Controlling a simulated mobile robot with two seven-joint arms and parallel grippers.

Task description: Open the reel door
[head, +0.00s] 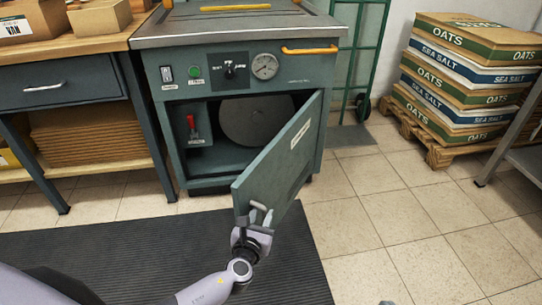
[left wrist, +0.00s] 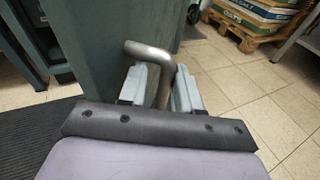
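The reel door (head: 285,150) is a grey-green panel with a small white label, on the front of the green machine (head: 180,110). It stands swung well open, hinged at the right side of the opening, its free edge toward me. Inside the opening a grey round reel (head: 250,122) shows, partly hidden by the door. My left gripper (head: 262,217) is at the door's bent metal handle (head: 258,205). In the left wrist view the handle (left wrist: 145,50) passes between the two fingers (left wrist: 160,90), which look closed on it. Only a small grey tip, perhaps my right gripper (head: 388,302), shows at the bottom edge.
A red lever (head: 192,123) sits left of the reel. A wooden bench (head: 75,42) with boxes stands at the left. Stacked sacks (head: 465,75) lie on a pallet (head: 435,150) at the right. A dark ribbed mat (head: 130,250) covers the floor; the tiles right of the door are clear.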

